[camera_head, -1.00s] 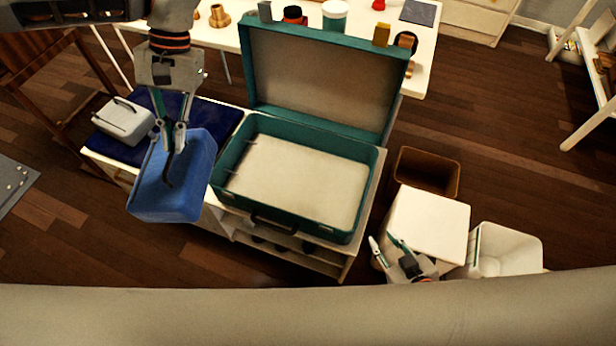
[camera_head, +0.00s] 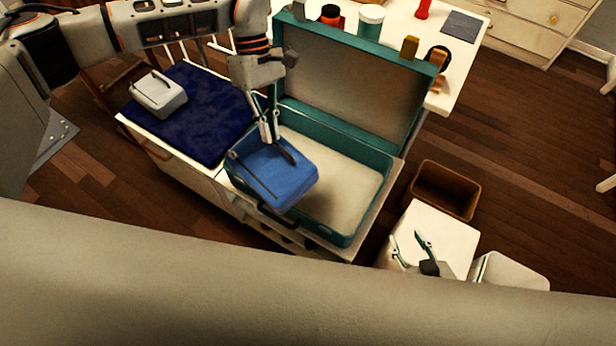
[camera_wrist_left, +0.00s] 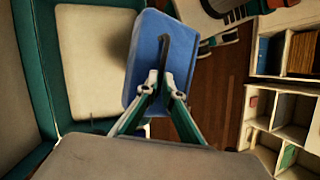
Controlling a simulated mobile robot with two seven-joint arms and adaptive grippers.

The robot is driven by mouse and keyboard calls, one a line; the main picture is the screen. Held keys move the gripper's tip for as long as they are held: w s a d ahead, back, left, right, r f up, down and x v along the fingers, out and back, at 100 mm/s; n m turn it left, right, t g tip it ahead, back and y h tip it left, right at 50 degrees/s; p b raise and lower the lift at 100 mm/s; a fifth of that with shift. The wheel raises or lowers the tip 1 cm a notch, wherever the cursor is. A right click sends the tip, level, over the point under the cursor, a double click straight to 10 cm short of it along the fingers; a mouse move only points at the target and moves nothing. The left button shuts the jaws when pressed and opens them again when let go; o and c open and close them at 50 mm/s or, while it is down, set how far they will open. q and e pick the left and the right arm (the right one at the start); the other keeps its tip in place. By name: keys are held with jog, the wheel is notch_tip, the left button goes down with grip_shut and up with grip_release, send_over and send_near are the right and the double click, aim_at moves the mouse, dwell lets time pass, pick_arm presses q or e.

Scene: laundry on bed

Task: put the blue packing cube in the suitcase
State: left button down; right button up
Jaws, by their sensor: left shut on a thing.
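The blue packing cube (camera_head: 282,182) hangs from my left gripper (camera_head: 268,140), which is shut on its dark handle. The cube is over the left front part of the open green suitcase (camera_head: 345,240) and hides that part of its rim. In the left wrist view the cube (camera_wrist_left: 148,50) is held between the fingertips (camera_wrist_left: 162,88), with the suitcase's pale interior (camera_wrist_left: 88,60) to its left. The suitcase's lid stands up at the back. My right gripper (camera_head: 412,248) is low at the right, with its fingers apart and nothing between them.
A grey-white packing cube (camera_head: 158,95) lies on a dark blue cloth (camera_head: 205,110) left of the suitcase. A brown bin (camera_head: 445,190), a white box (camera_head: 440,232) and a white bin (camera_head: 512,272) stand at the right. A white table (camera_head: 470,60) with small items is behind the lid.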

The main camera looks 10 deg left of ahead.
pick_arm(q)
jog(key=n, duration=0.1)
jog(key=d+n+h, duration=0.1)
jog(key=n, duration=0.1)
jog(key=w+d+f+n+t+h, duration=0.1)
jog(key=n, duration=0.1)
jog(key=shift+p, duration=0.4)
jog(key=n, duration=0.1)
jog(key=w+n+t, duration=0.1)
jog(key=n, duration=0.1)
jog(key=d+n+t+h, duration=0.1)
jog(key=n, duration=0.1)
jog(key=shift+w+f+p, duration=0.15)
jog(key=shift+f+p, duration=0.15)
jog(key=shift+p, duration=0.1)
jog(key=w+f+n+t, duration=0.1)
jog(key=f+n, duration=0.4)
jog(key=f, duration=0.5)
jog(key=w+a+f+n+t, duration=0.1)
jog(key=f+n+t, duration=0.3)
jog(key=f, duration=0.7)
jog(key=shift+w+a+n, duration=0.2)
jog(key=shift+w+n, duration=0.35)
jog(key=shift+n, duration=0.45)
jog(key=c, duration=2.2)
grip_release()
jog(key=shift+f, duration=0.15)
jog(key=shift+c, duration=0.2)
